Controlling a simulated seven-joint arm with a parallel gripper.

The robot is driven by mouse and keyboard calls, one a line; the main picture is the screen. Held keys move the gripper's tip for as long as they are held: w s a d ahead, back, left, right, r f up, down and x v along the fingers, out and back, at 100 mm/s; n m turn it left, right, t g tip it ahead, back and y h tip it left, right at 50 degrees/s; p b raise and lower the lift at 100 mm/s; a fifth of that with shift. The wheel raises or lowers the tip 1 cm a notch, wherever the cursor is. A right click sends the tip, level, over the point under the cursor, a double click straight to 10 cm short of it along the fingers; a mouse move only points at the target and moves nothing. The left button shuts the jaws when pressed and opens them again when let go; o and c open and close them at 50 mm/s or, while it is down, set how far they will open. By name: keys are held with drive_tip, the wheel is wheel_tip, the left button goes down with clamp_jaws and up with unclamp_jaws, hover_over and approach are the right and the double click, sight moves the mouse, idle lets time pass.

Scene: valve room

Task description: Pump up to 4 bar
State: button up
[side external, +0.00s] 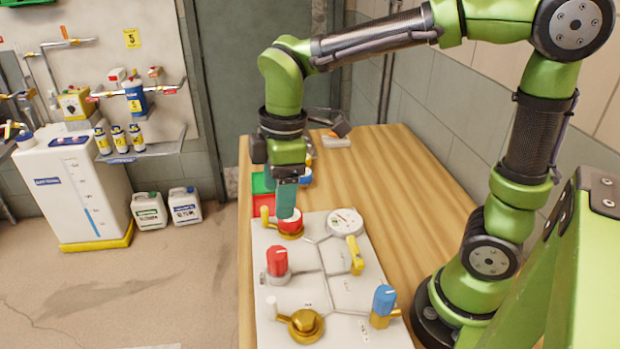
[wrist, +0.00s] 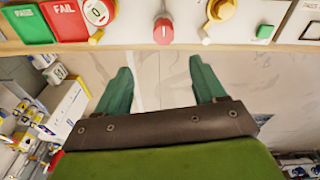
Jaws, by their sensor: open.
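A white panel (side external: 335,290) on the wooden table carries the controls. A round white gauge (side external: 345,222) is near its far end; its reading is too small to tell. My gripper (side external: 288,212) points down over a red-topped brass fitting (side external: 290,227); whether it touches cannot be told. Nearer are a red knob (side external: 277,262), a yellow lever (side external: 356,256), a brass knob (side external: 306,325) and a blue knob (side external: 384,300). In the wrist view, my gripper's teal fingers (wrist: 160,75) are apart with nothing between them. A red knob (wrist: 163,30) shows beyond them.
Red and green trays (wrist: 67,18) marked FAIL and PASS sit on the table (side external: 395,165); the side view shows them behind my gripper. A white tank (side external: 75,195) and two small canisters (side external: 168,208) stand on the floor to the left. The table's right part is clear.

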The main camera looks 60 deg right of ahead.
sight(277, 251)
drive_tip(key=f+n, duration=0.2)
drive_tip(key=f, duration=0.3)
drive_tip(key=f+n, duration=0.2)
drive_tip(key=f, duration=0.3)
drive_tip(key=a+f+n+g, duration=0.1)
drive_tip(key=f+n, duration=0.2)
drive_tip(key=f, duration=0.2)
drive_tip(key=shift+w+f+h, duration=0.3)
drive_tip(key=shift+f, duration=0.05)
drive_tip(key=c, duration=1.1)
drive_tip(key=shift+o, duration=0.2)
